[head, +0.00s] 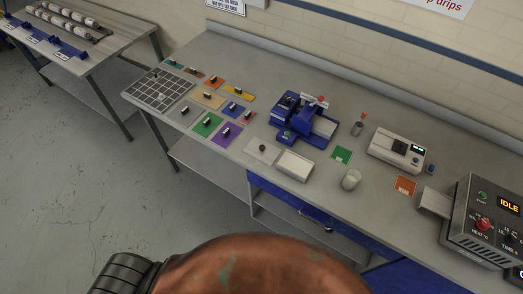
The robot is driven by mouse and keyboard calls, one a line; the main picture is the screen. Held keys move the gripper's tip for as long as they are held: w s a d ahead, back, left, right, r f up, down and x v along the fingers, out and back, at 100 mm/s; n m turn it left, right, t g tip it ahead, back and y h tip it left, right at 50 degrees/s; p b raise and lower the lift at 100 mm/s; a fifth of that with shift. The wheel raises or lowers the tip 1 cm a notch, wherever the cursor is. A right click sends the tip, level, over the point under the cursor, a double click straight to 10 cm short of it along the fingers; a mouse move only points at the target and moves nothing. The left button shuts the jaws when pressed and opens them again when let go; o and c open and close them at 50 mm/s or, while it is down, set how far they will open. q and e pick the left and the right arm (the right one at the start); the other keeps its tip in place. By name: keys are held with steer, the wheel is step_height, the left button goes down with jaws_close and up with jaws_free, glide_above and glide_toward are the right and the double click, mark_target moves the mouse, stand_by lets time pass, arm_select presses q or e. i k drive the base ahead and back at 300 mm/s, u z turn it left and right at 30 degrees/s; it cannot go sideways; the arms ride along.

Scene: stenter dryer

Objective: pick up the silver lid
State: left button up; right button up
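A flat silver-grey lid (257,156) with a small black knob lies on the workbench near its front edge, in the middle of the head view. Just to its right, close beside it, is a shallow pale rectangular tray (294,176). Neither my left nor my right gripper is in view. Only parts of my own body show at the bottom edge, well below the lid in the picture.
Coloured plates with black knobs, including a purple one (221,138), lie left of the lid. A blue press (286,124) stands behind. A pale cup (351,180) and green card (341,155) are to the right. A control box (483,222) reads IDLE.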

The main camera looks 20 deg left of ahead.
mark_target(265, 152)
steer(key=k, duration=1.3)
steer(key=z, duration=0.85)
steer(key=i, duration=1.55)
steer(key=u, duration=0.85)
